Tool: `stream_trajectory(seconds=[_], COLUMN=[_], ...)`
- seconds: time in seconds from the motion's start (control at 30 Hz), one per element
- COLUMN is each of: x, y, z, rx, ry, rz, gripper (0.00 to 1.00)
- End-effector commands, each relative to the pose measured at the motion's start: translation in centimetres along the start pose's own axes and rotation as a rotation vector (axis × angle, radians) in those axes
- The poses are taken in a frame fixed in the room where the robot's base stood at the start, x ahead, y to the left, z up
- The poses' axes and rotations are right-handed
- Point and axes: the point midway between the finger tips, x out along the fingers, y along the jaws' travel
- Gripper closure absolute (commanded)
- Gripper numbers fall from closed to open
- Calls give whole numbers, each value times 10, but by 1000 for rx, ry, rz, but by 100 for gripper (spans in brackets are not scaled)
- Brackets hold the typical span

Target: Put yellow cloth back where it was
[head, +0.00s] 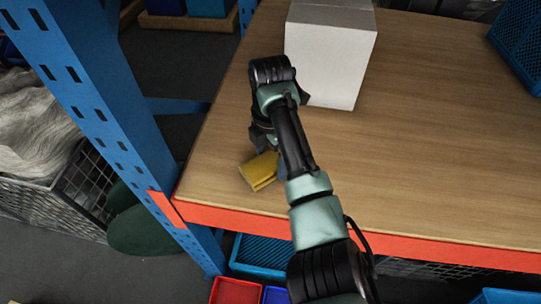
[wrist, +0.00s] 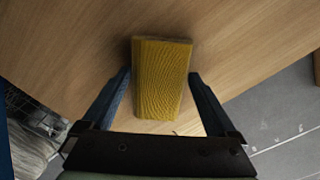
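The yellow cloth (head: 259,171) is a folded, block-like piece near the front left corner of the wooden table, partly hidden by my arm in the head view. In the wrist view the cloth (wrist: 162,80) lies between the two blue fingertips of my gripper (wrist: 160,76). The fingers are spread wide, one on each side of it, with only a very narrow gap at the left. Whether the right finger touches it is unclear. In the head view my gripper (head: 271,157) points down at the cloth, which appears to rest on the tabletop.
The wooden table (head: 430,140) has an orange front edge and much free surface to the right. A white box (head: 328,55) stands behind my gripper. A blue upright post (head: 95,90) rises left of the table. A blue crate (head: 520,40) sits at the far right.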

Motion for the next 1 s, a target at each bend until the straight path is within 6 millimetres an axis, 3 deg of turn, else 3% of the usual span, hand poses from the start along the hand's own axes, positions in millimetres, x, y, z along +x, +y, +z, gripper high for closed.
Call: stream_trajectory(seconds=[0.37,0.57,0.8,1.0], x=[-7,-42,-100,-121], y=[1,1,0,0], z=[0,1,1,1], rx=[-1,-1,0,0], ry=[-1,-4,-4,-1], rz=[2,4,0,1], gripper=[0,0,0,0])
